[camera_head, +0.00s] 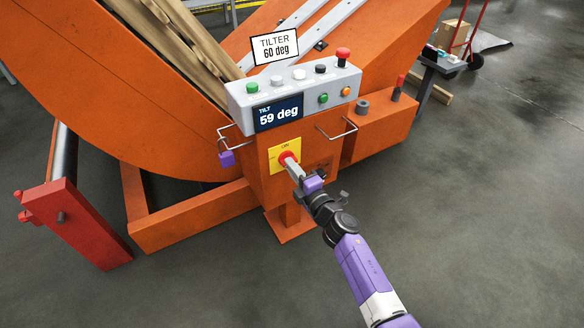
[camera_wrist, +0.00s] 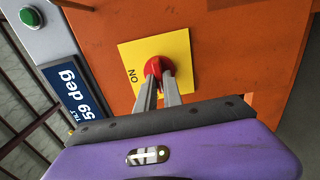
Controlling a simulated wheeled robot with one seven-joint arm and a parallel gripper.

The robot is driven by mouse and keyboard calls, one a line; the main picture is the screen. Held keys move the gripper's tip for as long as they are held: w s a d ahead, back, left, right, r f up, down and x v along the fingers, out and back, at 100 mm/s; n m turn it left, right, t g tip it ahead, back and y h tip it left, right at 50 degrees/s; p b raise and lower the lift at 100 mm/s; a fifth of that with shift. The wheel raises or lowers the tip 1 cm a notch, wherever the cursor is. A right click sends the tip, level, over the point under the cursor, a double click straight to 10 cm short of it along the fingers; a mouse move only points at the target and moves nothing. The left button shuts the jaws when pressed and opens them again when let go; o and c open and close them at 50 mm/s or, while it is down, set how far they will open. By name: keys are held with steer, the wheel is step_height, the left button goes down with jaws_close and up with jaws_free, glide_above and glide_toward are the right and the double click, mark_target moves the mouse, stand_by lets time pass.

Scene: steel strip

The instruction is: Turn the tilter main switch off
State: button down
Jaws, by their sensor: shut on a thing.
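The tilter main switch is a red rotary knob (camera_wrist: 158,67) on a yellow square plate (camera_wrist: 181,48) marked ON. In the head view the yellow plate (camera_head: 274,157) is on the front of the orange pedestal, below the grey control box. My gripper (camera_wrist: 160,80) reaches straight at the plate, its two grey fingers shut on the red knob. In the head view my gripper (camera_head: 289,162) covers part of the knob. The fingers hide the lower part of the knob, so I cannot tell its exact angle.
The grey control box (camera_head: 238,104) carries several buttons and a display (camera_head: 278,113) reading 59 deg. Wire handles (camera_head: 338,128) stick out beside the pedestal, and a purple padlock (camera_head: 227,159) hangs at the left one.

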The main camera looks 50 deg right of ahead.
steer(key=shift+f, duration=0.1)
steer(key=c, duration=1.5)
jaws_free()
steer(key=v, duration=0.7)
steer(key=shift+s+a+p, duration=0.15)
steer(key=shift+s+p, duration=0.15)
steer(key=shift+s, duration=0.1)
